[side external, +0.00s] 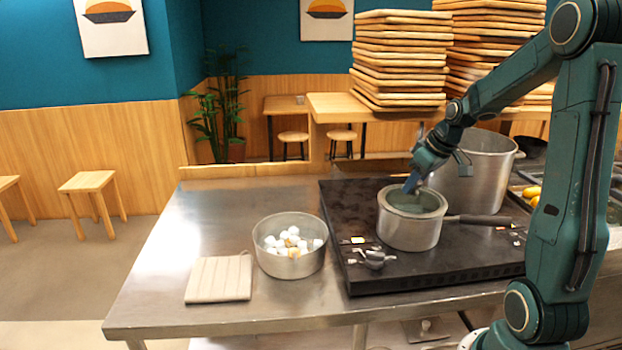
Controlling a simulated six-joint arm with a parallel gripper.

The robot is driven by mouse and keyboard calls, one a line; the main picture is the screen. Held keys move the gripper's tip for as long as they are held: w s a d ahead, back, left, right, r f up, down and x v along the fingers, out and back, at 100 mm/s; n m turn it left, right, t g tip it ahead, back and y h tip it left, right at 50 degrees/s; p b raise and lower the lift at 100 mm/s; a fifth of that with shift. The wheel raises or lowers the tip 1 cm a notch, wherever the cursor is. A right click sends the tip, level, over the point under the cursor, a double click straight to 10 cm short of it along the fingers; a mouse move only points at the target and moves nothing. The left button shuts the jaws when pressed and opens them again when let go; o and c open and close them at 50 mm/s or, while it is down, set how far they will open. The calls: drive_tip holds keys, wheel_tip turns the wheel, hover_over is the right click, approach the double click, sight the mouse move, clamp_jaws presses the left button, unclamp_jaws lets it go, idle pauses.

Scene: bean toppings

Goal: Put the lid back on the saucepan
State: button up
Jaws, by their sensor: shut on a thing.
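The steel saucepan (408,236) stands on the dark stove top, its black handle (478,219) pointing right. The lid (410,202) looks like greenish glass with a steel rim and lies at the saucepan's mouth. I cannot tell whether it is fully seated or slightly raised. My gripper (412,184) reaches down from the upper right over the middle of the lid and is shut on it, apparently at its knob. The fingers hide the knob.
A large steel pot (475,175) stands close behind the saucepan. A bowl of white pieces (290,265) and a beige folded cloth (219,278) are left of the stove (465,266). Stacked wooden boards (400,60) rise behind. The counter's left side (215,220) is clear.

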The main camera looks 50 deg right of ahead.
idle(0.4)
drive_tip(key=o, duration=1.9)
drive_tip(key=shift+f, duration=0.1)
drive_tip(key=shift+r, duration=3.55)
clamp_jaws()
